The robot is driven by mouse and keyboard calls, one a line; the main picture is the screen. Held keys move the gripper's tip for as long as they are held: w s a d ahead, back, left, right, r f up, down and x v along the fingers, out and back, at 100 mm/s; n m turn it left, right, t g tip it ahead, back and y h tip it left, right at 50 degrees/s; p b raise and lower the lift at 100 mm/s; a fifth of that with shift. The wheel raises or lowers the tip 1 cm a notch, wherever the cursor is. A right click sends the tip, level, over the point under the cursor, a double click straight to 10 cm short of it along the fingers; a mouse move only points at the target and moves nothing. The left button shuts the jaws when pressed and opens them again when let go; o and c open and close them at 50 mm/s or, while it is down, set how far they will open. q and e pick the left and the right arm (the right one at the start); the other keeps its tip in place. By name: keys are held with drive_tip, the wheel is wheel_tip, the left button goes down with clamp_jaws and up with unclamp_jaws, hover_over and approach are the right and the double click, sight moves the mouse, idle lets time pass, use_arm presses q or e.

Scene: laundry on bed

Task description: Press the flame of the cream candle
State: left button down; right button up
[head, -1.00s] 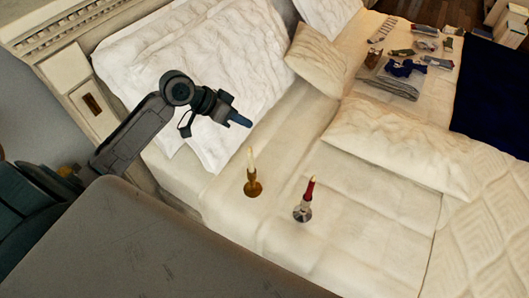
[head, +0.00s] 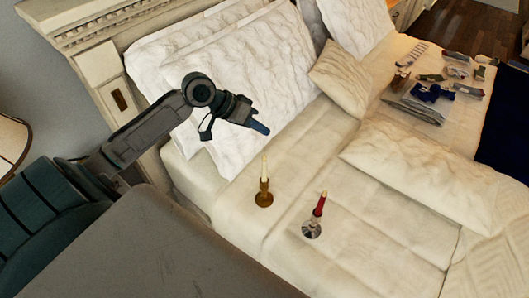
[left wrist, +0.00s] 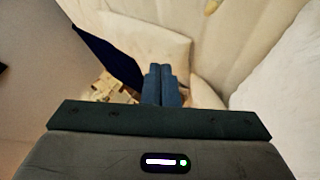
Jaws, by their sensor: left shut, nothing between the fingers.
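The cream candle (head: 264,170) stands upright in a brass holder (head: 264,197) on the bed. Its flame is too small to make out clearly at the tip. My left gripper (head: 262,128) is shut and empty, with its blue fingertips above the candle in the head view, apart from it. In the left wrist view the two blue fingers (left wrist: 162,85) lie together with nothing between them. A small yellowish thing (left wrist: 211,6) is cut off at the top edge there; I cannot tell whether it is the candle. My right gripper is not in view.
A red candle (head: 320,205) in a silver holder (head: 311,230) stands to the right of the cream one. White pillows (head: 250,75) lie behind my left arm. Folded clothes and small items (head: 432,94) lie at the far right. The bedding around the candles is clear.

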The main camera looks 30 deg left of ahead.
use_arm(q)
drive_tip(key=b, duration=0.6)
hover_over(264, 157)
drive_tip(key=a, duration=0.1)
wheel_tip(264, 157, down, 7)
drive_tip(key=shift+s+f, duration=0.2)
drive_tip(key=shift+f, duration=0.15)
idle(1.1)
drive_tip(key=shift+f, duration=0.15)
drive_tip(key=shift+f, duration=0.25)
